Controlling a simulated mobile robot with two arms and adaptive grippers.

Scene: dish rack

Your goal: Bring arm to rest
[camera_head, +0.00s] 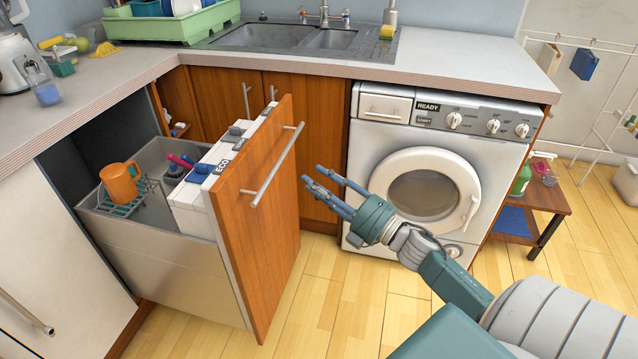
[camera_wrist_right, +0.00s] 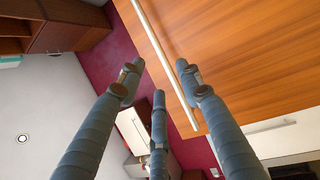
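My right gripper (camera_head: 328,190) is in the head view, in front of the cupboard doors and left of the washing machine. Its blue-grey fingers are spread apart with nothing between them. In the right wrist view the three fingers (camera_wrist_right: 160,90) are also apart and empty. The pulled-out drawer's wooden front (camera_head: 258,210) with its metal handle (camera_head: 275,165) is left of the gripper, and a gap shows between them in the head view. My left gripper is not in view.
The open drawer (camera_head: 150,250) holds an orange mug (camera_head: 120,184) on a small rack and white boxes. A washing machine (camera_head: 440,150) stands right of the cupboards. A small side table (camera_head: 535,200) is farther right. The floor (camera_head: 340,300) in front is clear.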

